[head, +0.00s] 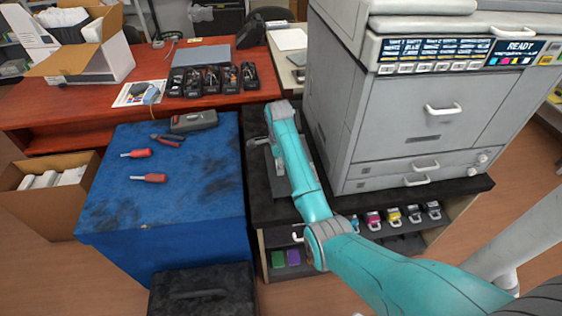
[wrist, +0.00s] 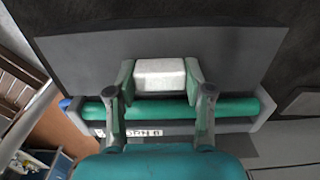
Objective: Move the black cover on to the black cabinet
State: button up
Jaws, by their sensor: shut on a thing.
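The black cabinet (head: 265,208) stands under the printer, right of the blue-topped unit. My gripper (head: 262,141) is over its left part, mostly hidden by my arm in the head view. In the wrist view my gripper (wrist: 160,78) is shut on a pale block on a dark grey flat panel (wrist: 75,62), which I take for the black cover. A green bar and a grey frame show just below the block. The cover (head: 266,168) shows partly beside my arm, over the cabinet top. I cannot tell whether it touches the top.
The large grey printer (head: 400,120) stands close on the right. The blue unit (head: 195,190) holds red screwdrivers, pliers and a grey tool. Several black cartridges (head: 212,80) lie on the red desk (head: 60,108). A black case (head: 205,292) stands in front. Small colored cartridges sit on the cabinet's shelf.

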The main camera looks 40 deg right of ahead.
jog(key=shift+f, duration=0.2)
jog(key=o, duration=1.2)
jog(key=shift+c, duration=0.2)
